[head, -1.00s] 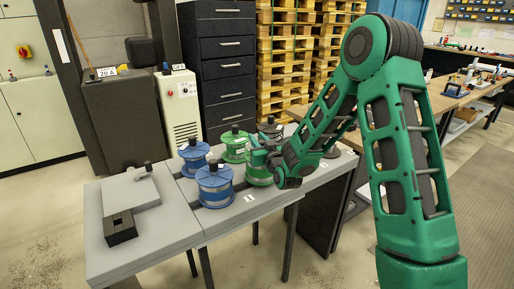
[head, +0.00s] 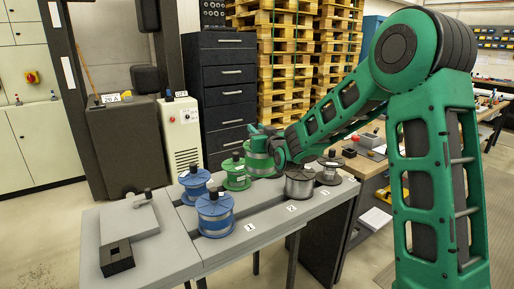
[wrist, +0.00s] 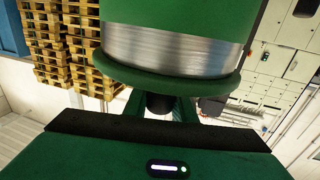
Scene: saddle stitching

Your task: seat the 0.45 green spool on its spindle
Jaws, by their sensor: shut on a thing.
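A green spool (head: 262,164) with a band of silvery wire hangs at my gripper (head: 258,138), above the table's back part. In the wrist view the spool (wrist: 175,50) fills the upper middle, and its dark knob (wrist: 160,103) sits between the fingers of my gripper (wrist: 160,112), which is shut on it. A second green spool (head: 236,174) stands on the table just left of the held one. The size labels are too small to read. I cannot make out an empty spindle; my arm and the spools cover part of the table.
Two blue spools (head: 215,212) stand to the left, and a grey spool (head: 300,182) and a darker one (head: 330,168) to the right. The grey table (head: 240,249) has numbered tags along its front. A black block (head: 117,258) lies on its left part.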

